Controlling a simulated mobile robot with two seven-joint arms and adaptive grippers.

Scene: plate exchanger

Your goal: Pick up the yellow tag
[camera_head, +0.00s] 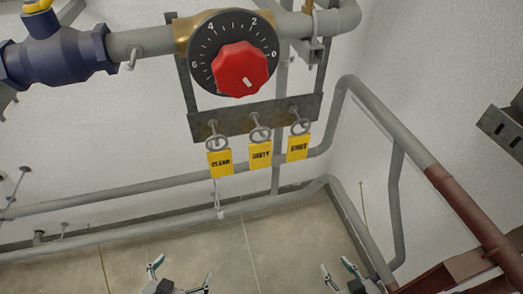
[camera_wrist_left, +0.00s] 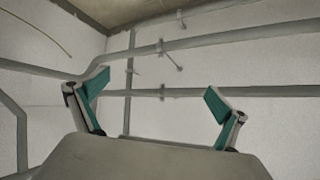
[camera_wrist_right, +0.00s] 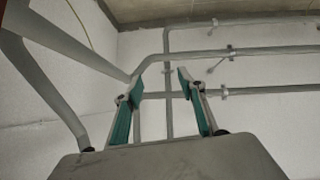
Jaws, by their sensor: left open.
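Three yellow tags with dark lettering hang by rings from hooks on a grey metal bar below the dial in the head view. The left tag (camera_head: 220,163) seems to read "CLEAN", the middle tag (camera_head: 260,155) "DIRTY" and the right tag (camera_head: 298,148) "SHUT". My left gripper (camera_head: 181,271) is open and empty, well below the tags at the bottom of the head view. My right gripper (camera_head: 336,265) is also open and empty, lower right of the tags, its fingers less widely spread. Neither gripper touches a tag. The wrist views show no tag.
A dial with a red knob (camera_head: 240,69) sits above the grey bar (camera_head: 240,118). A blue valve (camera_head: 58,58) is at the upper left. Grey pipes run along the wall behind and below the tags. A brown-red pipe (camera_head: 470,212) is at the right. Space directly below the tags looks free.

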